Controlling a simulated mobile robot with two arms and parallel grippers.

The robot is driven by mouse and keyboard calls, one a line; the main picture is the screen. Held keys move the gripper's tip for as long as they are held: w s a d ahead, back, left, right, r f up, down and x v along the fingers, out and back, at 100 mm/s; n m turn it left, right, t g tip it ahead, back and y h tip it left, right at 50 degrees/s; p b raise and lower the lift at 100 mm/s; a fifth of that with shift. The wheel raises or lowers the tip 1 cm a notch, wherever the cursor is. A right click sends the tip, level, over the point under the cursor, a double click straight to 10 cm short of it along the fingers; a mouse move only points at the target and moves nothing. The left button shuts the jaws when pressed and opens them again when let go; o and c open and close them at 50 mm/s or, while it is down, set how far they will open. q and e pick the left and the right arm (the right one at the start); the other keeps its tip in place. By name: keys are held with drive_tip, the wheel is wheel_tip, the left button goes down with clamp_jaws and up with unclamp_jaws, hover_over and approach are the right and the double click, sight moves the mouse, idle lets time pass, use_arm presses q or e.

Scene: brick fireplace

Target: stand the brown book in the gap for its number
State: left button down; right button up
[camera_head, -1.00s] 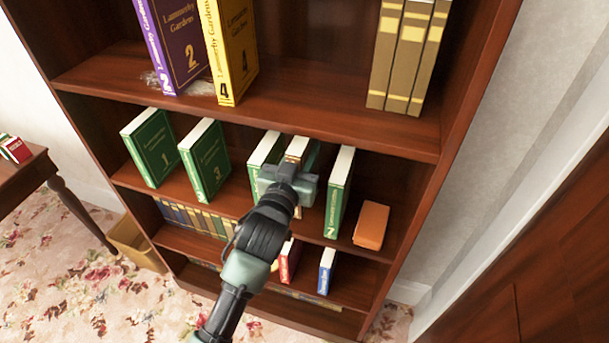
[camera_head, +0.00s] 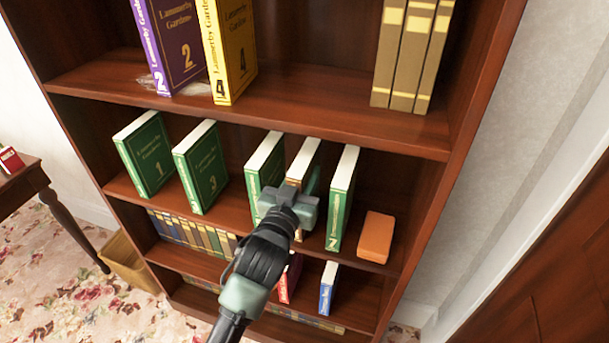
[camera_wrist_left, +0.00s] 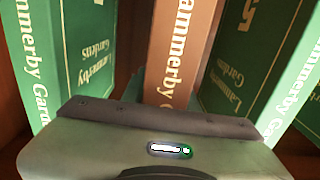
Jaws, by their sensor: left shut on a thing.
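The brown book (camera_head: 294,178) stands upright on the middle shelf between two green books, the left one (camera_head: 262,168) and the right one (camera_head: 341,200), with narrow space on both sides. My left gripper (camera_head: 290,200) is shut on it at the spine side and hides its lower part in the head view. In the left wrist view the brown spine (camera_wrist_left: 180,55) rises beyond the gripper (camera_wrist_left: 150,112), with a green cover on each side. Whether its base rests on the shelf is hidden. My right gripper is not in view.
Green books 1 (camera_head: 145,155) and 3 (camera_head: 200,168) stand further left on the same shelf (camera_head: 228,212). An orange box-like object (camera_head: 376,237) lies at its right end. The shelf above holds purple book 2 (camera_head: 170,45), yellow book 4 (camera_head: 230,50) and brown-gold volumes (camera_head: 412,60).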

use_arm(q)
drive_tip(key=c, duration=1.1)
unclamp_jaws()
drive_tip(key=shift+f, duration=0.1)
drive_tip(key=v, duration=1.2)
drive_tip(key=shift+b, duration=0.3)
